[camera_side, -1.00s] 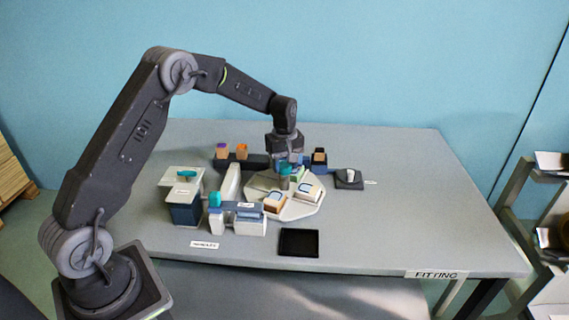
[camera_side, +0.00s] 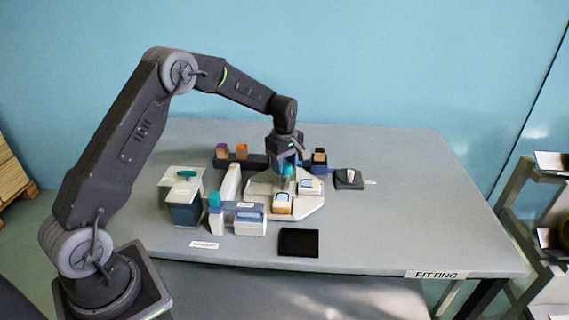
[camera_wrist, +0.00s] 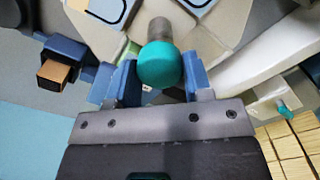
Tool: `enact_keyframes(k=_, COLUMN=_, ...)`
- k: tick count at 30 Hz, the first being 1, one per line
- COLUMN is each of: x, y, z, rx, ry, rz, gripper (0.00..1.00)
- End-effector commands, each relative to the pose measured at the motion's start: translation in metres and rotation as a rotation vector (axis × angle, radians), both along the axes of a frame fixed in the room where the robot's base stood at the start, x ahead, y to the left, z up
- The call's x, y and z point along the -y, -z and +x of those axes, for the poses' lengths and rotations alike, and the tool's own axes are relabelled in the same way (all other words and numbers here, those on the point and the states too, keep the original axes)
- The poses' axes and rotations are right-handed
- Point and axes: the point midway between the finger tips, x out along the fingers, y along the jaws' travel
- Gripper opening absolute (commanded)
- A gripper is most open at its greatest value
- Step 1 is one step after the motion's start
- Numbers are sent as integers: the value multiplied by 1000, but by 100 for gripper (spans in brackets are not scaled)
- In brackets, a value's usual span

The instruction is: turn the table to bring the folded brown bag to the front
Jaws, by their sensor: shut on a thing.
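The turntable (camera_side: 308,207) is a pale many-sided plate. A teal-capped post (camera_wrist: 158,62) stands up from it. My gripper (camera_side: 286,170) is shut on this post, with one blue finger on each side of the cap in the wrist view (camera_wrist: 158,80). A brown-sided block with a pale, blue-marked top (camera_side: 283,204) sits at the plate's front; I cannot tell if it is the folded bag. A white block with a blue-marked top (camera_side: 309,186) sits at the right. A green piece (camera_wrist: 116,46) is mostly hidden beside the left finger.
A white bar (camera_side: 230,183) and a blue-and-white unit (camera_side: 250,219) stand left of the plate. A dark holder with an orange-brown block (camera_wrist: 56,73) is behind it. A black pad (camera_side: 298,242) lies in front.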

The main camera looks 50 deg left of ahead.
Motion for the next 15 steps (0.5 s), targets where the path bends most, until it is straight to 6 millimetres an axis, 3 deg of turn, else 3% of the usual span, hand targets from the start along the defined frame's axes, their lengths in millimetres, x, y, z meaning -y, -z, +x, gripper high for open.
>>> enact_keyframes(k=13, x=-1, y=-2, z=1, rx=4, ry=-5, rz=1, gripper=4)
enact_keyframes(k=14, x=-1, y=-2, z=1, rx=4, ry=-5, rz=1, gripper=49)
enact_keyframes(k=15, x=-1, y=-2, z=1, rx=4, ry=-5, rz=1, gripper=53)
